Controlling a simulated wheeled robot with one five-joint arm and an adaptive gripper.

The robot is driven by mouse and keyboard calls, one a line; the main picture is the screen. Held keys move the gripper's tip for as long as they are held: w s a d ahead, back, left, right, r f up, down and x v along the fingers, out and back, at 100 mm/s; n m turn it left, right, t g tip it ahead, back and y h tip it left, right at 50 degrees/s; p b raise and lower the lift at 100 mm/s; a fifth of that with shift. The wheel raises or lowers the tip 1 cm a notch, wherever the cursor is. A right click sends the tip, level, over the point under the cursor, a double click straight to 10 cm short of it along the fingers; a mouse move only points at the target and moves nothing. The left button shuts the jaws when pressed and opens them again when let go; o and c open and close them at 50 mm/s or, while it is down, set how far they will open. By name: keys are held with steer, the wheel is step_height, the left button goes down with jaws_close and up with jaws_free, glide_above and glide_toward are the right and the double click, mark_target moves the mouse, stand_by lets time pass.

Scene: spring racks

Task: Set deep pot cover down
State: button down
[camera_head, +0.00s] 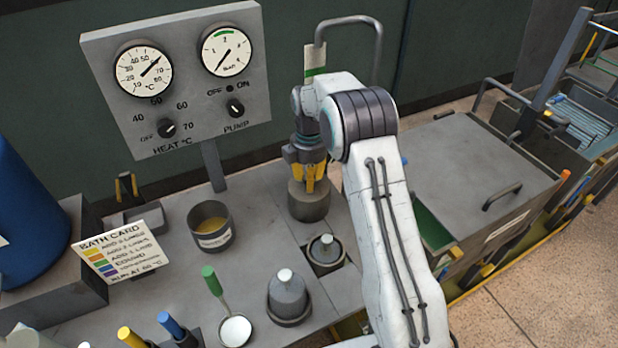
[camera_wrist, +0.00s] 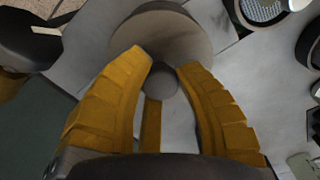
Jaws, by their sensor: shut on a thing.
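The deep pot cover, a dark grey round piece (camera_head: 309,204), is under my gripper (camera_head: 308,182) at the back of the grey counter. In the wrist view its broad disc (camera_wrist: 165,28) and small round knob (camera_wrist: 160,78) show, with the knob between my yellow fingertips (camera_wrist: 163,66). My gripper is shut on the knob. The cover looks upright; I cannot tell whether its underside touches the counter or something beneath it. To its left stands an open grey pot (camera_head: 211,226) with yellowish liquid and a label.
A knobbed lid sits in a square opening (camera_head: 325,252), and another knobbed pot (camera_head: 288,296) stands in front. A gauge panel (camera_head: 185,75) rises behind. A bath card (camera_head: 125,255) and coloured-handled tools (camera_head: 212,280) are at left. A grey box (camera_head: 480,185) is right of my arm.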

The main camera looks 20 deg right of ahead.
steer(key=shift+f, duration=0.1)
steer(key=c, duration=0.9)
jaws_free()
